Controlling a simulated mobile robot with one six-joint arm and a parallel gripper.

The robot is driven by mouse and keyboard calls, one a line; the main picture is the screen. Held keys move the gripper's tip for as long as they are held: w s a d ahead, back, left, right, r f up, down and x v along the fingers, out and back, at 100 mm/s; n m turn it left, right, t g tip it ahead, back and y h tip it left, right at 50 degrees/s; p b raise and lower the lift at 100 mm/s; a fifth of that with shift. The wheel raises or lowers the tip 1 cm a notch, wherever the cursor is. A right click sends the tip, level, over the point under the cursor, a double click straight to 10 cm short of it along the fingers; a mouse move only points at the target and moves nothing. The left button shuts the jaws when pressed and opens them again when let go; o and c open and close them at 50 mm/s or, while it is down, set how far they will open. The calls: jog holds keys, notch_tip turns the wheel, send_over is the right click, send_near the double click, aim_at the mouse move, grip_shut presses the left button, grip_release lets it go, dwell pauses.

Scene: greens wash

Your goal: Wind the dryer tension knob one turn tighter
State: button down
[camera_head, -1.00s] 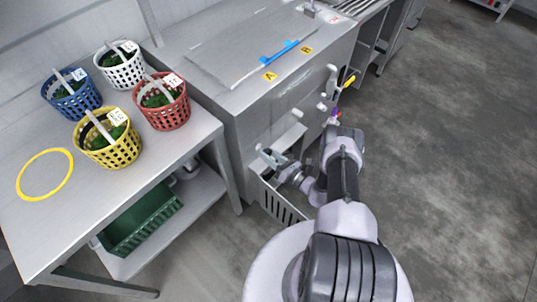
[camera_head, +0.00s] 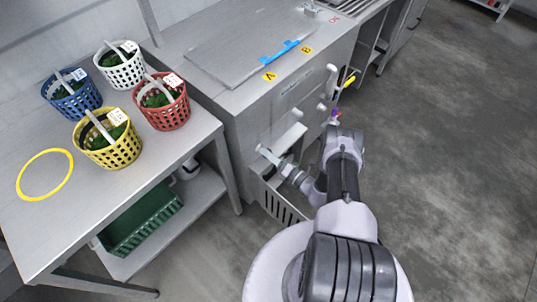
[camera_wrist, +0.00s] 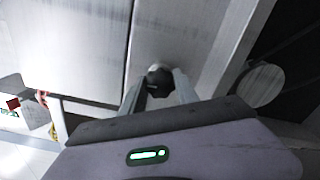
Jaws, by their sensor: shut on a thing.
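The tension knob (camera_wrist: 160,80) is a small dark, rounded knob with a pale top in the wrist view, set against a grey metal panel. My gripper (camera_wrist: 158,88) is shut on it, with one pale finger on each side. In the head view my gripper (camera_head: 268,155) is low at the front of the steel machine (camera_head: 285,100), near its left corner. The knob cannot be made out there. A slotted grey bin or drawer front (camera_head: 278,204) is just below my gripper.
A steel table (camera_head: 55,228) on the left holds blue, white, red and yellow baskets of greens and a yellow ring (camera_head: 45,151). A green crate (camera_head: 140,222) sits on its lower shelf. A yellow-tipped lever (camera_head: 349,81) sticks out from the machine front. Floor on the right is clear.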

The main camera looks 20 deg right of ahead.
dwell(0.5)
jog(key=c, duration=0.9)
grip_release()
jog(key=p+v, duration=0.4)
jog(key=v, duration=1.3)
jog(key=shift+s+d+f, duration=0.1)
jog(key=shift+s, duration=0.15)
